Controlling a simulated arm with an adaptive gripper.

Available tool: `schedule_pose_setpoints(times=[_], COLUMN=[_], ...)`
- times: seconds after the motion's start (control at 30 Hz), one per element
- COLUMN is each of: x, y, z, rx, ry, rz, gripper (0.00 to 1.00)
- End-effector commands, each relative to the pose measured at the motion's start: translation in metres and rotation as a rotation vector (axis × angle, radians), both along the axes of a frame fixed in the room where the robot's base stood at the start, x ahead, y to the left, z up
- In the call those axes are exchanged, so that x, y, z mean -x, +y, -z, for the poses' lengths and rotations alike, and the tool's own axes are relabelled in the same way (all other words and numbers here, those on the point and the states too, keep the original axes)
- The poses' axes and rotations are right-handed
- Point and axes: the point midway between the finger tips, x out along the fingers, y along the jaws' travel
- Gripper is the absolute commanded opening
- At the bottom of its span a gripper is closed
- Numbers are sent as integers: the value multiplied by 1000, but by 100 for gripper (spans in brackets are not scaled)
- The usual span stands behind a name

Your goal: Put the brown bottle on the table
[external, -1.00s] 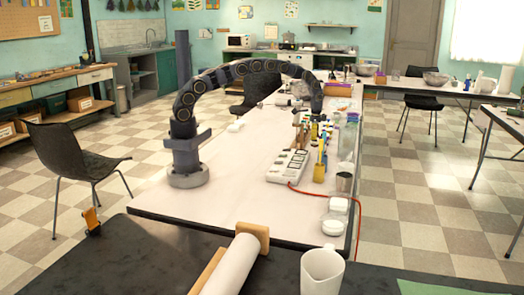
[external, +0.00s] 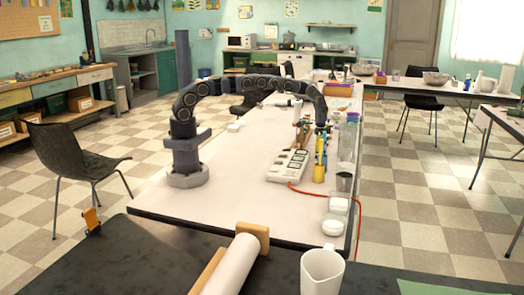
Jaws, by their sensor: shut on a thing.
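My arm arches from its base on the long white table (external: 225,190) toward the table's right edge. My gripper (external: 322,129) is at the arm's far end, pointing down among the crowded items there. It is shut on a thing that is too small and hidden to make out. I cannot pick out the brown bottle with certainty in the external view. A yellow container (external: 319,173) stands just in front of the gripper.
A white tray with dark compartments (external: 288,165) lies left of the yellow container. A metal cup (external: 344,183), white round containers (external: 333,227) and a red cord (external: 310,192) are nearer the front. Jars (external: 349,138) crowd the right edge.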

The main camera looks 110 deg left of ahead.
Motion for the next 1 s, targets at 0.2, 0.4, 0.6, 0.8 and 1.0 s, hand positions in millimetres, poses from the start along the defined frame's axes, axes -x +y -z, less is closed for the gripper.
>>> schedule_pose_setpoints(times=[0.2,0.4,0.6,0.8,1.0], x=[0,0,0,-1,-1], y=[0,0,0,0,1], z=[3,3,0,-22,-62], rx=[0,0,0,-1,-3], ry=[0,0,0,-1,-4], rz=[0,0,0,1,1], gripper=[60,60,60,60,60])
